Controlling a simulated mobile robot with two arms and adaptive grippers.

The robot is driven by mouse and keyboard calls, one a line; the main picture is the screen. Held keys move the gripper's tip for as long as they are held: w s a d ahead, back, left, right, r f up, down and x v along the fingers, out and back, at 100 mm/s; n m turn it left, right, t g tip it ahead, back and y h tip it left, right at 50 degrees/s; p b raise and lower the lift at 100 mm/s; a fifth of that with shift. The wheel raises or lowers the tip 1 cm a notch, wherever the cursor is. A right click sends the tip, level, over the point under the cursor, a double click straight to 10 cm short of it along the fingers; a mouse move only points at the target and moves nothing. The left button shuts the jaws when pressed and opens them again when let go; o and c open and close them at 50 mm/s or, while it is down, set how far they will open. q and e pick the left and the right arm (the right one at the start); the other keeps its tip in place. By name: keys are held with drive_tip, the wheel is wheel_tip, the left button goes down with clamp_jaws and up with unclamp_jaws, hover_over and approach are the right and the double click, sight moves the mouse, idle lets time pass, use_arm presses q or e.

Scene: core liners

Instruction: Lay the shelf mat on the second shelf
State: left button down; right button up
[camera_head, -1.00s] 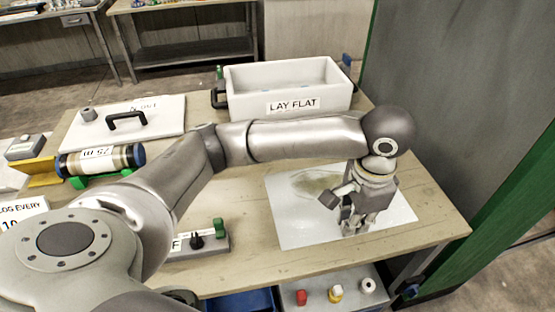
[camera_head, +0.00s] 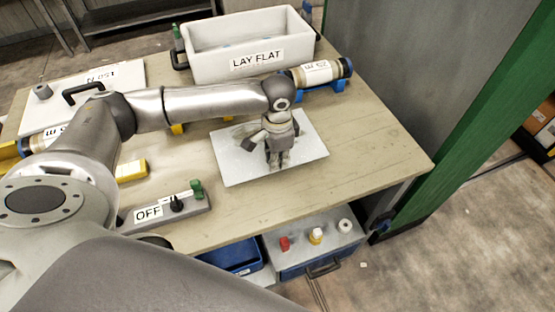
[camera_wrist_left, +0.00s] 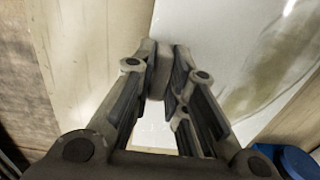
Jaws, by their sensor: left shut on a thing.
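The shelf mat appears to be the pale, flat sheet (camera_head: 300,150) over the wooden bench in the head view, with a greyish stain on it. My left gripper (camera_head: 278,160) points down at the mat's near part and is shut on it. In the left wrist view the fingers (camera_wrist_left: 158,75) meet at the mat's edge, and the pale mat (camera_wrist_left: 205,40) extends to the upper right. I cannot tell whether the mat touches the bench or hangs just above it. My right gripper is not in view. I cannot identify the second shelf here.
An "OFF" switch box (camera_head: 165,207) is at front left. Below the bench are a blue bin (camera_head: 232,258) and a grey box (camera_head: 320,243). A green-edged grey panel (camera_head: 480,120) stands at right.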

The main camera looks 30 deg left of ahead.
use_arm(q)
drive_tip(key=shift+d+f, duration=0.1)
drive_tip(key=shift+f, duration=0.7)
drive_tip(key=c, duration=1.9)
unclamp_jaws()
drive_tip(key=shift+f, duration=0.15)
drive_tip(key=o, duration=0.5)
drive_tip(key=shift+c, duration=0.2)
